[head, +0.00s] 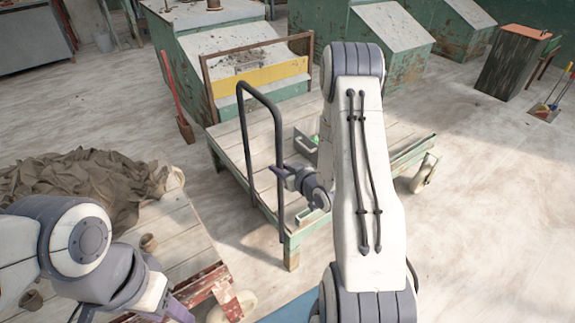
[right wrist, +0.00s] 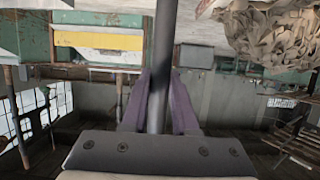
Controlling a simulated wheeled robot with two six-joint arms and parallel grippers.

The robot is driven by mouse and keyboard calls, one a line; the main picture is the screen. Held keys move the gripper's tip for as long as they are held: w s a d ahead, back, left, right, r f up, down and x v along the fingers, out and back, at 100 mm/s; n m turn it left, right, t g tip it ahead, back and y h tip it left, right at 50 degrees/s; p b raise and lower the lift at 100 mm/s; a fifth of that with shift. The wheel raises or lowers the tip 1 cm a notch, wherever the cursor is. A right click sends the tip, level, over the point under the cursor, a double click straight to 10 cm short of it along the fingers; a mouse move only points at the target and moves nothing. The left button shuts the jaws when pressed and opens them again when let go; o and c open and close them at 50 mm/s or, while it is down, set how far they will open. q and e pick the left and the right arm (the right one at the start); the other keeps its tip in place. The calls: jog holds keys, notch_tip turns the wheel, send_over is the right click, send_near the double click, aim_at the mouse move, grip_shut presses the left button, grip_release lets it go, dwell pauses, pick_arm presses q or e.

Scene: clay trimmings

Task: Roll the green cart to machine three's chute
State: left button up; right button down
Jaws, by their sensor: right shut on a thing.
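The green cart (head: 225,150) has a pale plank deck, a worn green frame and a dark hoop handle (head: 242,95) standing at its near left side. My right gripper (head: 277,172) is shut on an upright bar of that handle. In the right wrist view the dark bar (right wrist: 162,60) runs between my purple fingers (right wrist: 158,105). I cannot read a number on any machine. My left gripper (head: 172,308) is low at the bottom left, partly cut off, and its fingers are unclear.
A small bin (head: 304,146) sits on the deck, partly behind my right arm. A red-handled shovel (head: 178,100) stands behind. More green machines (head: 390,35) line the back. Floor at right is mostly clear.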

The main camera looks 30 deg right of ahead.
jog(key=a, duration=0.5)
jog(key=shift+s+a+b, duration=0.1)
jog(key=shift+s+b, duration=0.05)
jog(key=shift+b, duration=0.15)
grip_release()
jog(key=s+d+p, duration=0.1)
jog(key=s+p, duration=0.5)
jog(key=s, duration=0.3)
dwell(0.3)
dwell(0.4)
